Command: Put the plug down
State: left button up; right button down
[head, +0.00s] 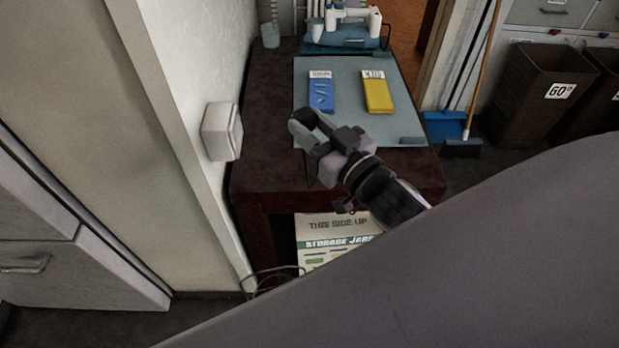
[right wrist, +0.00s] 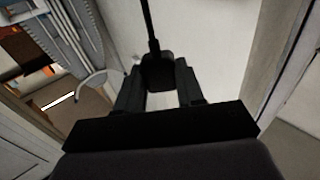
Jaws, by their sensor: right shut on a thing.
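A black plug (right wrist: 157,72) with a dark cord (right wrist: 149,25) shows in the right wrist view. My right gripper (right wrist: 158,88) is shut on it, one finger on each side. In the head view my right gripper (head: 307,132) is over the near left part of a dark red table (head: 268,178). It is to the right of a white wall box (head: 222,131), apart from it. The plug is hard to make out in the head view. My left gripper is not in view.
A grey-blue mat (head: 345,80) on the table bears a blue packet (head: 321,94) and a yellow packet (head: 377,94). A white device (head: 345,22) stands behind. A storage box (head: 335,228) is under the table. Bare tabletop lies left of the mat.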

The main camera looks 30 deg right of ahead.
jog(key=w+d+n+g+y+b, duration=0.1)
jog(key=w+d+n+y+b, duration=0.15)
jog(key=w+d+b, duration=0.3)
jog(key=shift+m, duration=0.25)
jog(key=f+b, duration=0.1)
jog(key=f, duration=0.4)
jog(key=f+b, duration=0.1)
jog(key=f, duration=0.9)
jog(key=shift+w+a+f+b, duration=0.2)
jog(key=shift+w+b, duration=0.05)
jog(key=shift+b, duration=0.15)
jog(key=shift+f+b, duration=0.6)
jog(key=shift+f, duration=1.65)
jog(key=shift+f+b, duration=0.3)
jog(key=shift+f, duration=0.2)
jog(key=shift+f, duration=0.1)
jog(key=c, duration=0.7)
grip_release()
jog(key=shift+f, duration=0.1)
